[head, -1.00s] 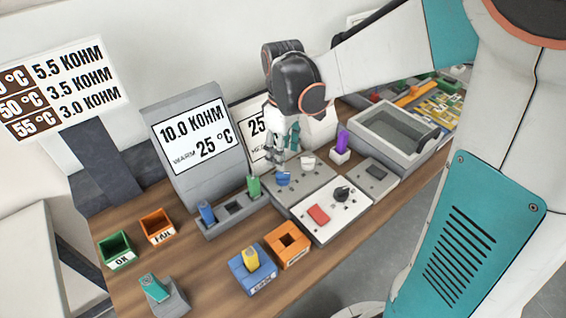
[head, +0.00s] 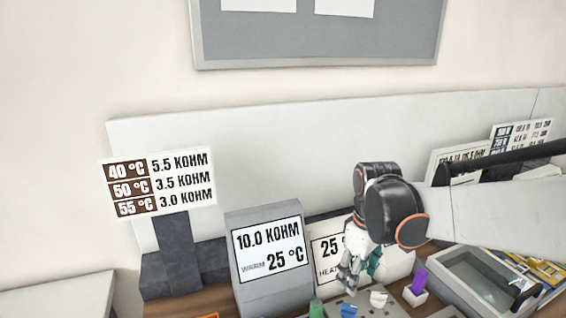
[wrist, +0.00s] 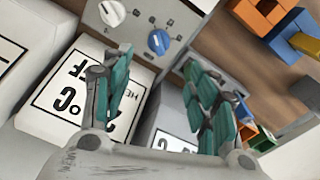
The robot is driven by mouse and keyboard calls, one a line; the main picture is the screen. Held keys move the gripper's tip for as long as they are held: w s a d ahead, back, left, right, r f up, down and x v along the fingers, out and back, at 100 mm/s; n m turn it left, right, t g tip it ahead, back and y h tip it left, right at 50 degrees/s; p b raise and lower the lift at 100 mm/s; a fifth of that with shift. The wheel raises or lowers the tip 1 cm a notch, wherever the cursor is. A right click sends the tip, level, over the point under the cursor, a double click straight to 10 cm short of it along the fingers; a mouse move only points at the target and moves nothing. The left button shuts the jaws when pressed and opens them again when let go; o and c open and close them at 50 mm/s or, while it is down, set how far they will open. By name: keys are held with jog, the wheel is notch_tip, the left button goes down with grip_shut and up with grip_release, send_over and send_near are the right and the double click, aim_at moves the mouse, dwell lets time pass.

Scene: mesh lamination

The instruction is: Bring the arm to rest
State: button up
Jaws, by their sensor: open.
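My gripper (head: 358,268) hangs above the workbench in the head view, in front of the white 25 °C display (head: 326,262). In the wrist view my gripper (wrist: 165,100) has its two teal-padded fingers spread wide with nothing between them. Beyond the fingers, the wrist view shows the grey panel with a blue knob (wrist: 159,42) and a white knob (wrist: 112,13). The fingers appear apart from the panel and the displays. My arm reaches in from the right in the head view.
A grey display (head: 262,215) reads 10.0 KOHM and 25 °C. A temperature chart sign (head: 160,182) stands at left. A purple item (head: 419,281) and a grey tray (head: 480,285) are right of my gripper. Orange and blue boxes (wrist: 285,35) show in the wrist view.

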jog(key=s+r+m+t, duration=0.2)
jog(key=s+m+t, duration=0.1)
jog(key=s, duration=0.4)
jog(key=s+r+m+t, duration=0.2)
jog(key=s+m+t, duration=0.1)
jog(key=s, duration=0.3)
jog(key=shift+s+r+m+t, duration=0.3)
jog(key=shift+s+m, duration=0.1)
jog(key=shift+m, duration=0.4)
